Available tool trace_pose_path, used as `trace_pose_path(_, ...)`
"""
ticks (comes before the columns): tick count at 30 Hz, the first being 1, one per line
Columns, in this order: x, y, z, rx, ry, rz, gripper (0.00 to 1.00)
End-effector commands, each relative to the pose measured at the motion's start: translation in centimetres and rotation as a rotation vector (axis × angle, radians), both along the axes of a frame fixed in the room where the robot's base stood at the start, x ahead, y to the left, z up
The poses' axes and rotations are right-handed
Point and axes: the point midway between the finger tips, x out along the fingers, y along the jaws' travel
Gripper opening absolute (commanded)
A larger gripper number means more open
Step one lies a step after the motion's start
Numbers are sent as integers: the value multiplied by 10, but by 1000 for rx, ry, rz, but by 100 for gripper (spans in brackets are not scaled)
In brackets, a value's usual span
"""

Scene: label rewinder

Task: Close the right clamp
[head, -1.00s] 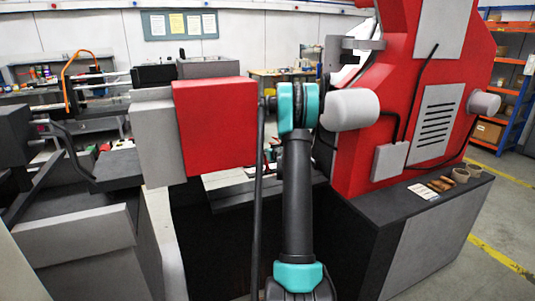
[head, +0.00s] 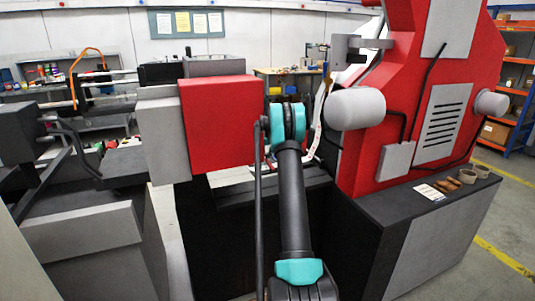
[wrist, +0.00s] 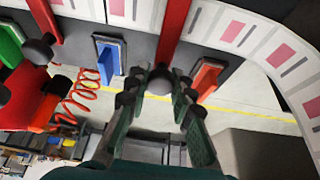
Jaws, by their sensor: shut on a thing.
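In the wrist view, my gripper (wrist: 158,92) is shut on a dark round knob (wrist: 160,76) at the end of a red lever bar (wrist: 175,28). I take this lever to be the clamp's handle. A second red bar (wrist: 45,18) with a dark knob (wrist: 39,50) is to the left, apart from my fingers. The clamp's pressing part and whether it touches the label web cannot be made out. In the head view, my gripper is hidden behind the machine and my own arm.
A white label web (wrist: 240,30) with pink patches curves along the top and right of the wrist view. A blue block (wrist: 106,60) and an orange-red block (wrist: 206,78) flank the held lever. A coiled orange cable (wrist: 78,98) hangs left. A red box (head: 218,122) stands beside my arm.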

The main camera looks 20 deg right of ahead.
Motion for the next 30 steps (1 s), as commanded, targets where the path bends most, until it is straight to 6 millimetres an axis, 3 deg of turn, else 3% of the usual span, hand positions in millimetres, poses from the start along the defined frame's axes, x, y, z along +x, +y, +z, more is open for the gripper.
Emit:
trace_pose_path(10,6,0,-15,-2,34,1,0)
trace_pose_path(26,7,0,-17,-1,33,1,0)
trace_pose_path(27,7,0,-17,-1,33,1,24)
trace_pose_path(30,7,0,-17,-1,33,1,36)
